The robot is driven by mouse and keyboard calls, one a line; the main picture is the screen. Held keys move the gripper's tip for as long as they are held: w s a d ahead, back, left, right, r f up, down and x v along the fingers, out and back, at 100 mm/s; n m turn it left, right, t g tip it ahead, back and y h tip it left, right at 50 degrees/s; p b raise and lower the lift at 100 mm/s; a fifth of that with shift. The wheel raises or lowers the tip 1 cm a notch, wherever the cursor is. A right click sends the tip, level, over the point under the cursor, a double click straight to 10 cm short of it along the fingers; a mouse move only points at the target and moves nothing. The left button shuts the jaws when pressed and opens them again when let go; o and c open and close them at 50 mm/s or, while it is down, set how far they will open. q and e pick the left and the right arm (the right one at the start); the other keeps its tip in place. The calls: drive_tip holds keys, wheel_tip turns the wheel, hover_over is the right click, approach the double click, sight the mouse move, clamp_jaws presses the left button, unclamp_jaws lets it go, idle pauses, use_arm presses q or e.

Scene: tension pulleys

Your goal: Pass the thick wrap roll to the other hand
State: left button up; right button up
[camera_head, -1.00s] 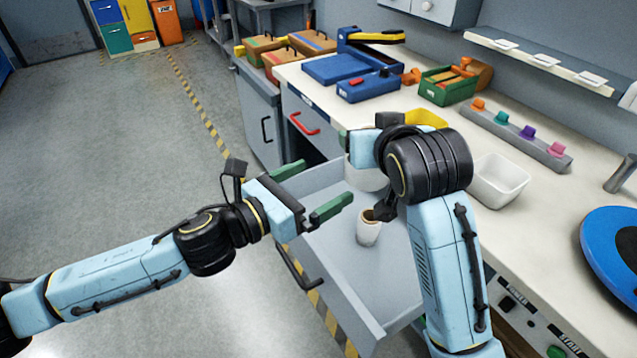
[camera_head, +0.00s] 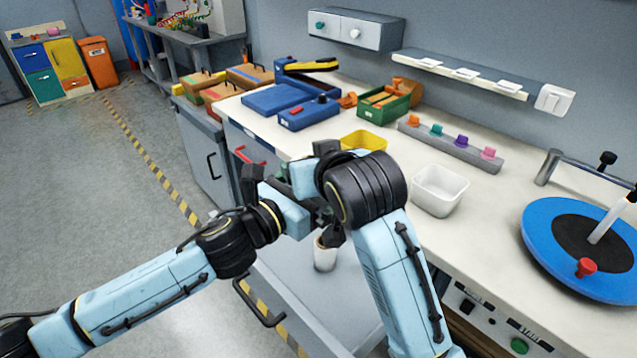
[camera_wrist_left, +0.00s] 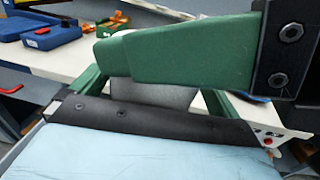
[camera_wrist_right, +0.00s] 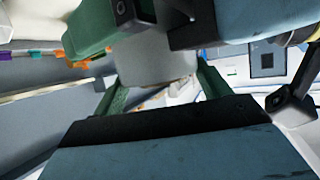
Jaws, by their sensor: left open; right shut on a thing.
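The thick wrap roll is a pale grey-white cylinder. It shows partly in the left wrist view (camera_wrist_left: 155,95) and in the right wrist view (camera_wrist_right: 155,65); in the head view my arms hide it. My right gripper (camera_wrist_right: 160,82) is shut on it above the open drawer. My left gripper (camera_wrist_left: 152,88) is open, with its green fingers on either side of the roll. A green finger of my right gripper crosses in front of it. I cannot tell whether my left fingers touch the roll. In the head view both grippers meet, fingertips hidden.
A smaller white roll (camera_head: 325,257) stands in the open grey drawer (camera_head: 325,300) below my wrists. The counter (camera_head: 400,215) at right holds a white bin (camera_head: 439,190), a yellow bin (camera_head: 364,140) and a blue turntable (camera_head: 540,245). Open floor lies left.

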use_arm(q)
drive_tip(key=shift+w+d, duration=0.1)
drive_tip(key=shift+d, duration=0.05)
drive_tip(key=shift+d, duration=0.1)
drive_tip(key=c, duration=1.2)
use_arm(e)
drive_tip(key=shift+r, duration=0.1)
use_arm(q)
drive_tip(key=shift+r, duration=0.1)
drive_tip(key=shift+c, duration=0.5)
use_arm(e)
drive_tip(key=o, duration=1.3)
drive_tip(key=shift+s, duration=0.1)
